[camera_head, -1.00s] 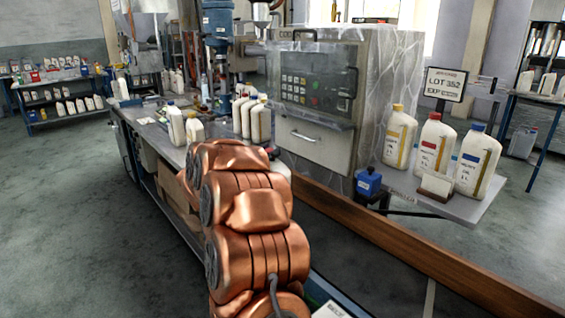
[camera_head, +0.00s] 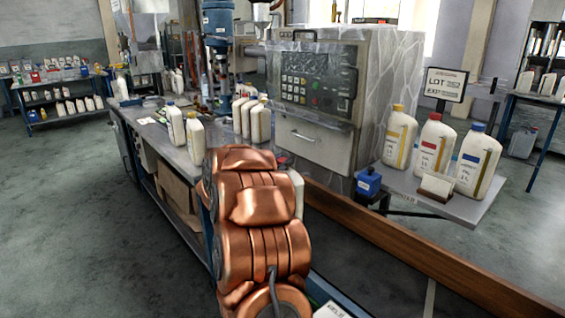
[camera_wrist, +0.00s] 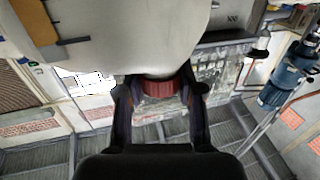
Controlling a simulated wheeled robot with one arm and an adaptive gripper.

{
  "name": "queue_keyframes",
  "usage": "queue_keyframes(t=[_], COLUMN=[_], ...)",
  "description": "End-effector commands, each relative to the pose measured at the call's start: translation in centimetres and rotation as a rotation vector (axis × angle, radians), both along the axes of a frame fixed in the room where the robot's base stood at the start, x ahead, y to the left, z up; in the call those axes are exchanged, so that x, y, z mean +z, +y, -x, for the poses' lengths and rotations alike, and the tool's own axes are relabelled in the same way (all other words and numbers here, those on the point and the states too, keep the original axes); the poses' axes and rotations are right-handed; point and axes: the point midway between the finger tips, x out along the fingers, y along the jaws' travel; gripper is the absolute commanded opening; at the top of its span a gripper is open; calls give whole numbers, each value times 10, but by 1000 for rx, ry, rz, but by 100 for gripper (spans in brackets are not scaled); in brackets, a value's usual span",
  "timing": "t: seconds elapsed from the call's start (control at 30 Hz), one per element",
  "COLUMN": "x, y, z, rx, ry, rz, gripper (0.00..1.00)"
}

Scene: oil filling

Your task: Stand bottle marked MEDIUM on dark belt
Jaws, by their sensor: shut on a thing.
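My gripper (camera_wrist: 161,92) is shut on the red cap (camera_wrist: 158,87) of a cream bottle (camera_wrist: 130,38), which fills the upper part of the wrist view. An orange-brown label edge shows at its left, but no word on it is readable. In the head view my copper arm hides the gripper and most of the held bottle; a pale sliver of the bottle (camera_head: 297,190) shows just right of the arm. I cannot make out the dark belt with certainty in either view.
Yellow-capped (camera_head: 399,138), red-capped (camera_head: 436,146) and blue-capped (camera_head: 477,160) bottles stand on a side shelf (camera_head: 462,210). More bottles (camera_head: 260,122) stand on the left bench beside the grey machine (camera_head: 308,146). A blue box (camera_head: 368,184) sits left of the shelf. A wooden rail (camera_head: 400,246) crosses in front.

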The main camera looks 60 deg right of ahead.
Motion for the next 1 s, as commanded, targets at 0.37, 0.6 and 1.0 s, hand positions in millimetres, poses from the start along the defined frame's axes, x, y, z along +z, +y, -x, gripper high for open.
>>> queue_keyframes(t=[0.37,0.6,1.0], x=[0,-3,-3], y=[0,0,0], z=[0,1,1], rx=[-1,-2,-1], ry=[-3,-3,-2], rz=[6,4,2], gripper=[0,49,62])
